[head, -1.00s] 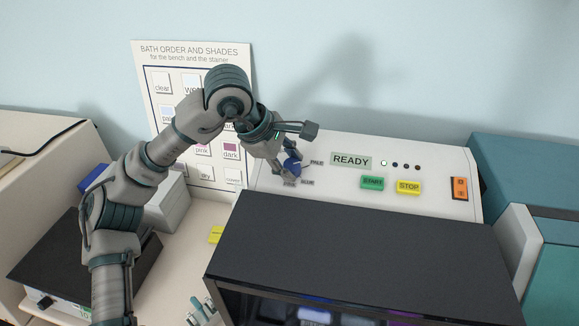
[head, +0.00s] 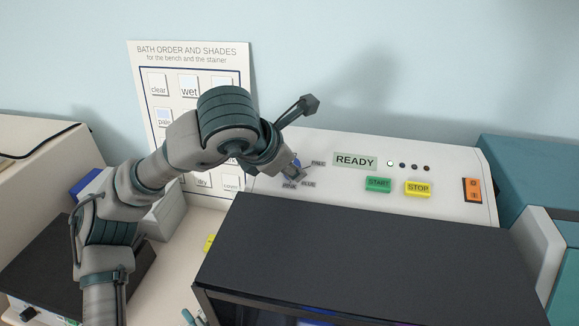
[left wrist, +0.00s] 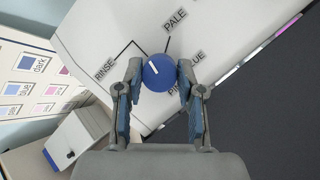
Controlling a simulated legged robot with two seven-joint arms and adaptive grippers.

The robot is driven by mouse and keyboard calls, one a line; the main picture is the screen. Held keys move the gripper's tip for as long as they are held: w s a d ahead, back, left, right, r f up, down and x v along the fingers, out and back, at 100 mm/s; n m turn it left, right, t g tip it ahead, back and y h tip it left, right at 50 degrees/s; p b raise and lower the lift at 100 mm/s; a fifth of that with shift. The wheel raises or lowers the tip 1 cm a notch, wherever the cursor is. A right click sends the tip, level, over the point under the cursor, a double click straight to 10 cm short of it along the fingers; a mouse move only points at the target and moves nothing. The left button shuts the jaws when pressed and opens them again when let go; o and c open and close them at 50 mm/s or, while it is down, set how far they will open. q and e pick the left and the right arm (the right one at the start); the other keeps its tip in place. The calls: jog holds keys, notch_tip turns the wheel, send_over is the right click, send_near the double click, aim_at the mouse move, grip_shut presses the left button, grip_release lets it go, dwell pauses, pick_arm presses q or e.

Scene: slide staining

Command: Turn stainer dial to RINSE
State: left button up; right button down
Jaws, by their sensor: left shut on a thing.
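The blue round stainer dial (left wrist: 159,73) sits between the two fingers of my left gripper (left wrist: 158,88) in the left wrist view, one finger on each side. My left gripper is shut on it. The dial's white mark points up and left, roughly along the line that leads to the RINSE label (left wrist: 105,69). The PALE label (left wrist: 175,20) is above the dial, and the other labels at its lower right are partly covered by a finger. In the head view my left gripper (head: 291,173) covers much of the dial on the white stainer panel (head: 330,203).
The panel has a READY display (head: 355,161), a green START button (head: 378,184), a yellow STOP button (head: 418,188) and an orange switch (head: 473,190). The stainer's black lid (head: 370,260) lies in front. A bath order chart (head: 190,52) stands behind my arm.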

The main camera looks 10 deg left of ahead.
pick_arm(q)
jog(key=shift+n+t+y+b, duration=0.3)
jog(key=shift+n+y+b, duration=0.15)
jog(key=shift+n, duration=0.85)
pick_arm(e)
jog(key=shift+w+a+r, duration=0.1)
jog(key=shift+w+r, duration=0.65)
jog(key=shift+r, duration=0.05)
jog(key=shift+w+r, duration=0.1)
pick_arm(q)
jog(key=o, duration=1.1)
jog(key=shift+w, duration=0.1)
jog(key=shift+o, duration=0.2)
jog(key=v, duration=1.1)
jog(key=shift+s+r, duration=0.25)
jog(key=shift+r, duration=0.05)
